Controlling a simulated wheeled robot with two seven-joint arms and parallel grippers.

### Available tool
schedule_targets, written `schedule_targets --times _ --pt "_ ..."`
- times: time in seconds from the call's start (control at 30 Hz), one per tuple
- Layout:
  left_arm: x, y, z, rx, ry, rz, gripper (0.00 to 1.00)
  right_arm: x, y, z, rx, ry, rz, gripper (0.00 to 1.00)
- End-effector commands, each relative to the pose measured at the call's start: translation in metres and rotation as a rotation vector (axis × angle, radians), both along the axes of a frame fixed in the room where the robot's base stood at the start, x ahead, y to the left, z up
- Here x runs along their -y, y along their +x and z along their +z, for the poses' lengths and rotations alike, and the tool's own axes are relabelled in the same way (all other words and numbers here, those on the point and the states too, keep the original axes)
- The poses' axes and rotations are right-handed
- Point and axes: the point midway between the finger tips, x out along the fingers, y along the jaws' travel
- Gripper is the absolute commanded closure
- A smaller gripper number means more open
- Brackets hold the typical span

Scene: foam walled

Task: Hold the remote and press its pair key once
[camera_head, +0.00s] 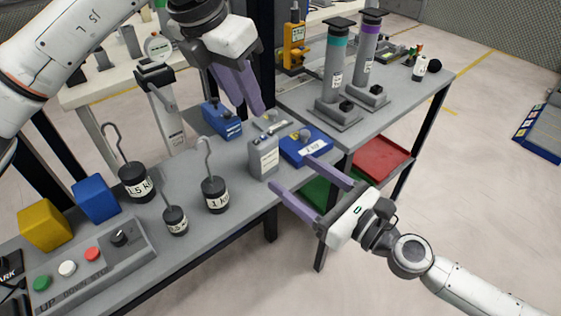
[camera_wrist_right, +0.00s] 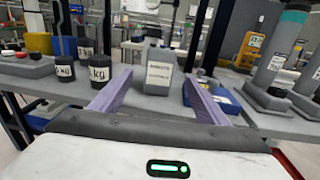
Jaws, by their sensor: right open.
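I cannot pick out a remote or its pair key in either view. My right gripper (camera_head: 312,190) is open and empty at the bench's front edge. In the right wrist view its purple fingers (camera_wrist_right: 155,95) stand wide apart, with a grey labelled bottle (camera_wrist_right: 159,72) beyond them. That bottle (camera_head: 264,158) stands upright on the bench, apart from the fingers. My left gripper (camera_head: 248,108) hangs above the back of the bench with its fingers pointing down, seen obliquely. Nothing shows between its fingers, and their opening is unclear.
Hooked black weights (camera_head: 214,195) stand left of the bottle, a blue labelled block (camera_head: 306,146) right of it. A button panel (camera_head: 90,268), yellow block (camera_head: 46,225) and blue block (camera_head: 97,198) are at left. Tall grey cylinders (camera_head: 335,70) stand on the right bench.

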Motion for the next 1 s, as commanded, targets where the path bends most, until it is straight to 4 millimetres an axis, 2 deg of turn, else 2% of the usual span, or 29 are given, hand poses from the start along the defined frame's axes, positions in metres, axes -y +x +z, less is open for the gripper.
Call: schedule_targets --times 0.3,0.5,0.9,0.93,1.0 --pt "0.0 0.0 0.0 0.0 0.0 0.0 0.69 -0.035 0.042 0.001 0.005 -0.003 -0.001 0.31" --pt "0.0 0.0 0.0 0.0 0.0 0.0 0.69 -0.051 0.059 0.0 0.003 -0.004 -0.001 0.31" --pt "0.0 0.0 0.0 0.0 0.0 0.0 0.69 -0.056 0.065 0.0 0.003 -0.004 -0.001 0.31" --pt "0.0 0.0 0.0 0.0 0.0 0.0 0.69 -0.056 0.065 0.0 0.003 -0.004 -0.001 0.33" --pt "0.0 0.0 0.0 0.0 0.0 0.0 0.69 -0.056 0.065 0.0 0.003 -0.004 -0.001 0.45"
